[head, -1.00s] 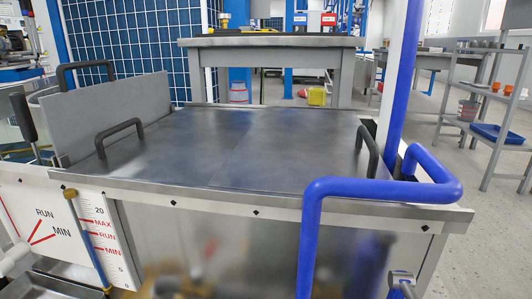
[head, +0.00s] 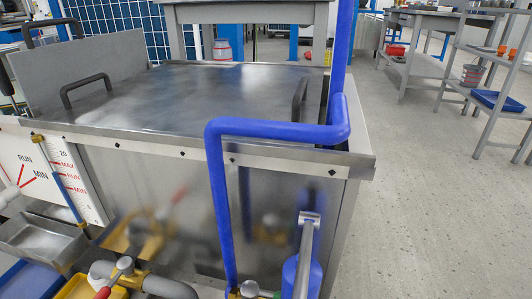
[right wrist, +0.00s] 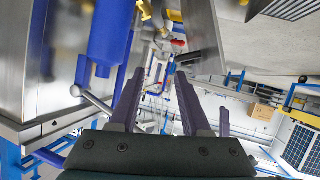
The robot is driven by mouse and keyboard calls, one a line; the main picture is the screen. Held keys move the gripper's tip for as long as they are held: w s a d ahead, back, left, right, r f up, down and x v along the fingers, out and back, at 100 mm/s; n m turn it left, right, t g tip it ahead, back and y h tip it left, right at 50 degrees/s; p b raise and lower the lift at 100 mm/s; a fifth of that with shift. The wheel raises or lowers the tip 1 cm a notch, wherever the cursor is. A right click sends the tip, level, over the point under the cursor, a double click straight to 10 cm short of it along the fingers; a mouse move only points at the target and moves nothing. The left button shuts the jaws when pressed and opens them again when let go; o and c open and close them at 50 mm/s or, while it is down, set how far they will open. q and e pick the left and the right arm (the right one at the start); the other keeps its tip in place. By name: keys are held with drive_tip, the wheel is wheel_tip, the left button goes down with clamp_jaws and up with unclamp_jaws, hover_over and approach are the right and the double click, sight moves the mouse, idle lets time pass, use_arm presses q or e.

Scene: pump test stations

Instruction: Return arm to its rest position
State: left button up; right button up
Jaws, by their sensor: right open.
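My right gripper (right wrist: 158,78) shows in the right wrist view as two purple fingers, apart, with nothing between the tips. A blue cylindrical part (right wrist: 108,32) and a metal lever (right wrist: 92,101) show to the left of the fingers; I cannot tell whether a finger touches the lever. Neither of my grippers shows in the head view.
A steel tank with a flat lid (head: 205,95) fills the left and middle of the head view. A blue pipe (head: 280,130) bends over its front right corner. A grey lever (head: 306,240) stands near a blue cylinder (head: 316,275). The floor (head: 440,210) at right is clear.

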wheel_tip(320, 180, up, 4)
drive_tip(key=w+a+m+t+h, duration=0.1)
drive_tip(key=w+m+t+h, duration=0.15)
drive_tip(key=m+h, duration=0.35)
drive_tip(key=s+d+r+m+g+h, duration=0.3)
drive_tip(key=s+d+m+g+h, duration=0.25)
drive_tip(key=s+d, duration=0.55)
use_arm(q)
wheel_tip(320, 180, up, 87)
drive_tip(key=p, duration=8.7)
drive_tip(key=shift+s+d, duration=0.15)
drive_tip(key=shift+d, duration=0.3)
use_arm(e)
wheel_tip(320, 180, up, 87)
drive_tip(key=a, duration=0.1)
drive_tip(key=shift+s+r+g, duration=0.15)
drive_tip(key=shift+s+g, duration=0.2)
drive_tip(key=shift+g, duration=0.05)
